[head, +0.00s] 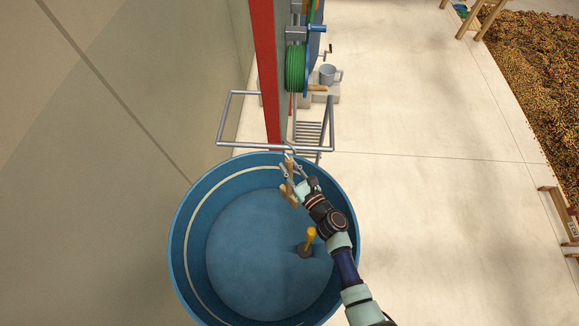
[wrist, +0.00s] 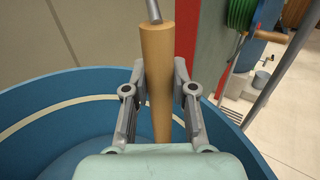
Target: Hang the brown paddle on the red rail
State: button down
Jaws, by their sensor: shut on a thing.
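My gripper (head: 291,186) is shut on a light brown wooden handle, which I take to be the brown paddle (wrist: 157,50). In the wrist view the handle stands nearly upright between the two fingers, with a grey metal rod at its top end. In the head view the handle (head: 290,175) is over the far part of the blue tub, and a thin metal hook shows at its far end. Its lower end is hidden. The red rail (head: 264,60) runs away beyond the tub; a red strip (wrist: 187,35) also shows just right of the handle in the wrist view.
A blue tub (head: 176,235) holds a yellow-handled tool (head: 310,236). A grey metal tube frame (head: 240,145) crosses at the tub's far rim.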

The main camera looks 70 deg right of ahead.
jog(key=shift+r+p, duration=1.15)
jog(key=shift+r, duration=0.15)
jog(key=shift+f, duration=0.15)
jog(key=shift+w, duration=0.1)
jog(key=shift+w+d+b, duration=0.2)
jog(key=shift+w+b, duration=0.05)
jog(key=shift+b, duration=0.15)
jog(key=shift+w+a+b+x, duration=0.15)
jog(key=shift+b+x, duration=0.15)
jog(key=shift+x, duration=0.55)
jog(key=shift+w+a+b+x, duration=0.15)
jog(key=shift+b+x, duration=0.2)
jog(key=shift+x, duration=0.5)
jog(key=shift+w+a+b+x, duration=0.15)
jog(key=shift+b+x, duration=0.15)
jog(key=shift+x, duration=0.6)
jog(key=shift+s, duration=0.2)
